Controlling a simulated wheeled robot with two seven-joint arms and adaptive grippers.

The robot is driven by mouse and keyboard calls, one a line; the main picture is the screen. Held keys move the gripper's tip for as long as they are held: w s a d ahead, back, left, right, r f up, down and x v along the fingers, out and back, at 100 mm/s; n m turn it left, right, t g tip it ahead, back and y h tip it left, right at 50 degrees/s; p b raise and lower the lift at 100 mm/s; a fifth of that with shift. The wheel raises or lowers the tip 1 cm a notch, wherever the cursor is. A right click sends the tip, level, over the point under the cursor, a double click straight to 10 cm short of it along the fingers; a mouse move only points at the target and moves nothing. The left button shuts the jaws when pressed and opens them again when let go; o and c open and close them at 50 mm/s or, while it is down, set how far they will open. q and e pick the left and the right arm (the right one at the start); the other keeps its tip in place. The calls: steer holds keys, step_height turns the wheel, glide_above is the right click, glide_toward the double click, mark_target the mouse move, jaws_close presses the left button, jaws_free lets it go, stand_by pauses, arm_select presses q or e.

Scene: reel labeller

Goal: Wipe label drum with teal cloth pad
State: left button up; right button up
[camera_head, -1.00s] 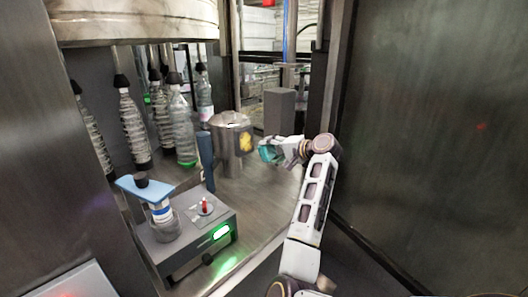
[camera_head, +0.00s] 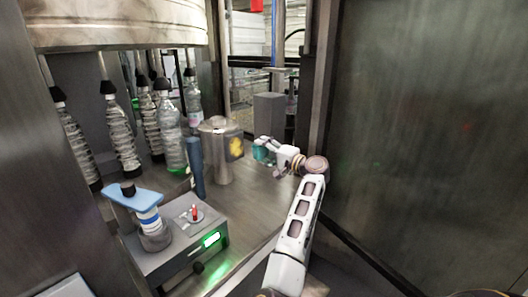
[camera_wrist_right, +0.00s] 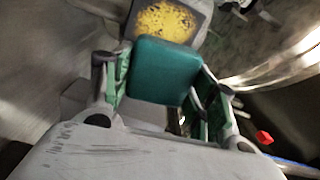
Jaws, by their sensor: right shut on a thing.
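The label drum (camera_head: 218,158) is a grey metal cylinder standing on the steel deck. A dark patch with a yellow smear (camera_head: 236,147) is on its right side; this patch also shows at the top of the right wrist view (camera_wrist_right: 168,22). My right gripper (camera_head: 264,148) is shut on the teal cloth pad (camera_wrist_right: 165,70), which sits between its two fingers. The pad (camera_head: 259,152) is just right of the drum, with a small gap showing in the head view. In the wrist view the pad overlaps the patch's lower edge; contact cannot be told. My left gripper is not in view.
A grey box with a green-lit display (camera_head: 212,240) stands at the front left, with a blue-topped fixture (camera_head: 134,197) on it. A blue post (camera_head: 196,167) stands left of the drum. Several bottles (camera_head: 170,135) hang behind. A dark steel panel (camera_head: 430,140) closes the right side.

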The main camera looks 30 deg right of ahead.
mark_target(243, 142)
steer(key=shift+w, duration=0.1)
steer(key=shift+b+x, duration=0.45)
steer(key=shift+x, duration=2.45)
steer(key=shift+x, duration=0.95)
steer(key=shift+a, duration=0.25)
